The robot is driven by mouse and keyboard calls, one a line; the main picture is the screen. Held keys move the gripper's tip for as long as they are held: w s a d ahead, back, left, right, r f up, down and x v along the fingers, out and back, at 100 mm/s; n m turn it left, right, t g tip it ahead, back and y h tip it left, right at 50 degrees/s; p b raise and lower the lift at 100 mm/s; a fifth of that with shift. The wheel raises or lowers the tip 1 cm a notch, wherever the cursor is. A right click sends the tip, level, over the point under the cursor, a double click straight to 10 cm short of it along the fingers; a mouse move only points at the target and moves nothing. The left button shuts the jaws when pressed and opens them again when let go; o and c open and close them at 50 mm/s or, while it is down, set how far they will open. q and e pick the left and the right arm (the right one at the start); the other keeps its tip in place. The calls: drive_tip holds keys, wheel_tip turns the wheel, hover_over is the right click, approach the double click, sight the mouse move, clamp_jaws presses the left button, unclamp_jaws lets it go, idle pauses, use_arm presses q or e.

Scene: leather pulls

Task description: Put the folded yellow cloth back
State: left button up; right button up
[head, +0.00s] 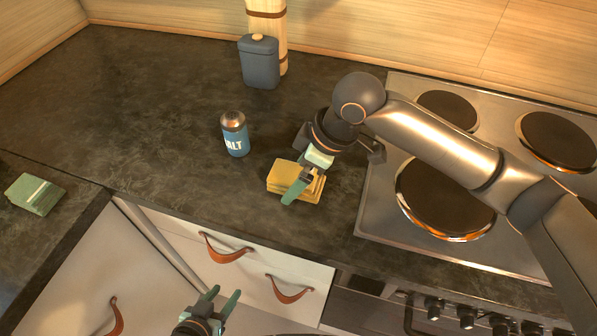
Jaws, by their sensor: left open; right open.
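The folded yellow cloth (282,180) lies on the dark countertop, left of the stove. My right gripper (304,182) is over the cloth with its green-tipped fingers apart, covering part of the cloth's right side. I cannot tell whether the fingers touch it. My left gripper (222,298) is open and empty at the bottom, low in front of the drawers. A white drawer front (255,272) with two brown leather pulls (226,250) is below the counter edge and looks shut.
A blue salt shaker (235,138) stands just left of the cloth. A grey-blue canister (260,64) stands at the back. The stove (380,200) is on the right, with an orange glow around some plates. A green folded block (36,194) lies far left.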

drive_tip(key=p+v, duration=0.1)
drive_tip(key=v, duration=1.1)
drive_tip(key=shift+a+r, duration=0.1)
